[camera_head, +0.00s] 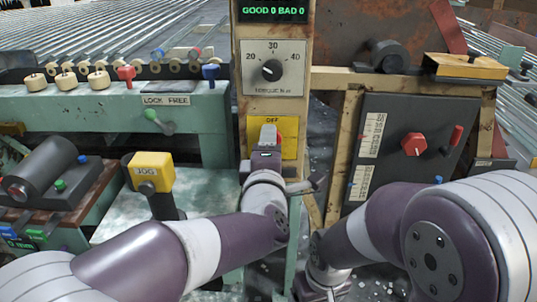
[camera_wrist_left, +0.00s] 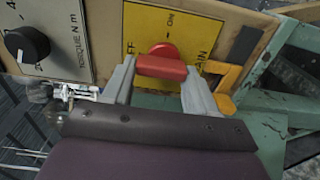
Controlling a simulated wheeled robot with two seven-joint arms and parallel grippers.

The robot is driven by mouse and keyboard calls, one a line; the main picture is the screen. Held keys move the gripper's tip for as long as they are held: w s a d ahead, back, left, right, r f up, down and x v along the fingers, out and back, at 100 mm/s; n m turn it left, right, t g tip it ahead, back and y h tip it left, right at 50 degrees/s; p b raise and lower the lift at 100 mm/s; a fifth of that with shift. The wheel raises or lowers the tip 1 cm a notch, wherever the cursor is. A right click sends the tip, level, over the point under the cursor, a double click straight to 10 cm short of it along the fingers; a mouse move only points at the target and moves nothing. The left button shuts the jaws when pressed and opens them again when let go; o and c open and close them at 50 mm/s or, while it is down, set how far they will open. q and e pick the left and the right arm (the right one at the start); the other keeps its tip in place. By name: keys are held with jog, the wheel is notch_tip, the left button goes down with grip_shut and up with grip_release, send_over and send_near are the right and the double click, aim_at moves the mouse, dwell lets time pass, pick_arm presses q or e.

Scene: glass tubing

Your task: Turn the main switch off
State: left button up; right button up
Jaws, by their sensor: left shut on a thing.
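The main switch is a red handle (camera_wrist_left: 162,67) on a yellow plate (camera_wrist_left: 195,42) marked OFF, ON and MAIN. In the wrist view its bar runs along the line from OFF towards MAIN, across from ON. The plate (camera_head: 290,142) also shows in the head view, with OFF at its top. My left gripper (camera_wrist_left: 158,85) is shut on the red handle, one finger at each end of the bar. In the head view this gripper (camera_head: 266,138) covers most of the handle.
Above the plate is a torque dial (camera_head: 271,70), and above that a green display (camera_head: 272,11) reading GOOD 0 BAD 0. A dark panel with a red knob (camera_head: 414,145) stands to the right. A yellow JOG box (camera_head: 151,173) stands to the left.

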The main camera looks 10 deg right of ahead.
jog(key=shift+f, duration=0.15)
dwell(0.3)
pick_arm(q)
jog(key=o, duration=1.1)
jog(key=shift+c, duration=0.2)
jog(key=shift+f, duration=0.1)
pick_arm(e)
jog(key=shift+s+f, duration=0.1)
